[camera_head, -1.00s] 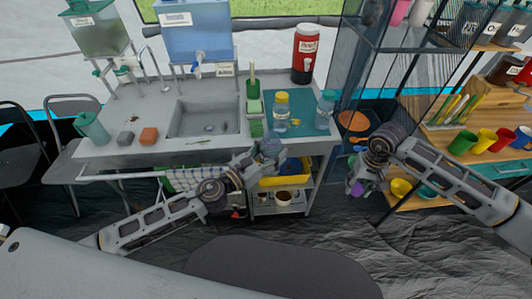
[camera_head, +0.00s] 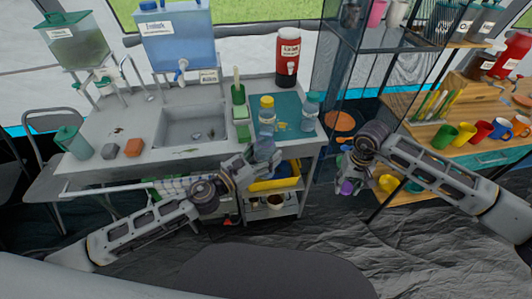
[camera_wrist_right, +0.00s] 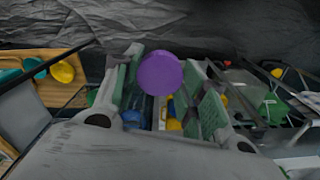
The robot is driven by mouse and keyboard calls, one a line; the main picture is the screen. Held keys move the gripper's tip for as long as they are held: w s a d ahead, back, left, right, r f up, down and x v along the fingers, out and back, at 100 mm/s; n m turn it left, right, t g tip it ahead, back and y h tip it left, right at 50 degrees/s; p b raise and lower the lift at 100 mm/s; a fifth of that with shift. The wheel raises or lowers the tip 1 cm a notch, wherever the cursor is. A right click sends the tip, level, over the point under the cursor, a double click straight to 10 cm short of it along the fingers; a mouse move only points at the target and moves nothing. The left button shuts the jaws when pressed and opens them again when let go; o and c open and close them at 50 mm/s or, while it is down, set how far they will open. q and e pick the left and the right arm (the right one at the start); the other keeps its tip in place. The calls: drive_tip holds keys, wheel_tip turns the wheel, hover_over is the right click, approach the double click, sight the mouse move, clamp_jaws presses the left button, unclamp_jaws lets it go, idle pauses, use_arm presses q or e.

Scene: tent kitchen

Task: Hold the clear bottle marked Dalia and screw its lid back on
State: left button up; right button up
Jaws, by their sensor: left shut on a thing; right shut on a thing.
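My left gripper (camera_head: 258,160) is shut on a clear, bluish bottle (camera_head: 264,147) in front of the counter's front edge. The fingers partly cover the bottle, and I cannot read any name on it. My right gripper (camera_head: 348,177) is shut on a purple lid (camera_head: 346,187), to the right of the bottle and clearly apart from it. In the right wrist view, the round purple lid (camera_wrist_right: 159,73) sits between the two green-padded fingers (camera_wrist_right: 160,92).
A yellow bin (camera_head: 275,184) sits below the counter. Glass shelving (camera_head: 345,75) and a wooden shelf with cups (camera_head: 465,132) stand right.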

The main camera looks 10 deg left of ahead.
drive_tip(key=shift+w+r, duration=0.45)
drive_tip(key=shift+r, duration=0.05)
drive_tip(key=w+a+r+n, duration=0.1)
drive_tip(key=w+a+r, duration=0.4)
drive_tip(key=r, duration=0.4)
drive_tip(key=w+a+r+n, duration=0.1)
drive_tip(key=w+a+r, duration=0.2)
drive_tip(key=a+r, duration=0.55)
drive_tip(key=a+r+n, duration=0.2)
drive_tip(key=a+r, duration=0.7)
drive_tip(key=r, duration=0.1)
drive_tip(key=s+a+m, duration=0.4)
drive_tip(key=m, duration=0.1)
drive_tip(key=s+a+f+m, duration=0.1)
drive_tip(key=s+a+m, duration=0.1)
drive_tip(key=m, duration=0.1)
drive_tip(key=shift+s+a, duration=0.25)
drive_tip(key=m, duration=0.2)
drive_tip(key=s+m, duration=0.1)
drive_tip(key=m, duration=0.2)
drive_tip(key=d+m, duration=0.1)
drive_tip(key=m, duration=0.2)
drive_tip(key=shift+s+d, duration=0.1)
drive_tip(key=shift+s, duration=0.15)
